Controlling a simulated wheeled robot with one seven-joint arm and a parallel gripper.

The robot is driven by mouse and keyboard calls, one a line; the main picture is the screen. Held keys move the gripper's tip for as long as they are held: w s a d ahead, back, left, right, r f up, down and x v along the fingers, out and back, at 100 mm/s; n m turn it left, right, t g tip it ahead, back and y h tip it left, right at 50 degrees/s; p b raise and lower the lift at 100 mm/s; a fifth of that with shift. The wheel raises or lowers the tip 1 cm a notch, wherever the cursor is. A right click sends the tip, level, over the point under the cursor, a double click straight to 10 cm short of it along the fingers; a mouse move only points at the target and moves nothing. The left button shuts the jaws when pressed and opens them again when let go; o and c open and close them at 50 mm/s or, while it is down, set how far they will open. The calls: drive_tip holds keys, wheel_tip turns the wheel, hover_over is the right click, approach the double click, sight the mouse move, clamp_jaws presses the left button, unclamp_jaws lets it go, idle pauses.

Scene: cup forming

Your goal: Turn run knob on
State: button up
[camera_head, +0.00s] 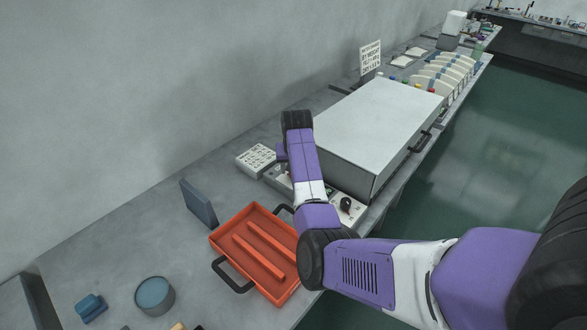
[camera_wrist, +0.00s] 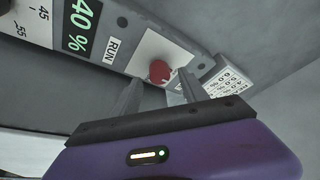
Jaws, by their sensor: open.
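In the wrist view a red knob (camera_wrist: 160,70) sits on a white plate of a grey control panel (camera_wrist: 122,45), beside a label reading RUN (camera_wrist: 114,50). My gripper (camera_wrist: 162,80) is open, with one finger on each side of the knob in the picture. I cannot tell whether either finger touches it. A display (camera_wrist: 82,27) next to the label reads 40 %. In the head view the panel (camera_head: 354,212) is partly covered by my arm, and the red knob and my fingertips are hidden.
A large grey box-shaped machine (camera_head: 380,125) stands behind the panel. A black knob (camera_head: 346,203) is on the panel's right end. An orange tray (camera_head: 262,290) is at the front left, with a dark upright block (camera_head: 198,204) beside it.

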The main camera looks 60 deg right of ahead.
drive_tip(key=shift+x, duration=0.8)
drive_tip(key=shift+c, duration=0.3)
clamp_jaws()
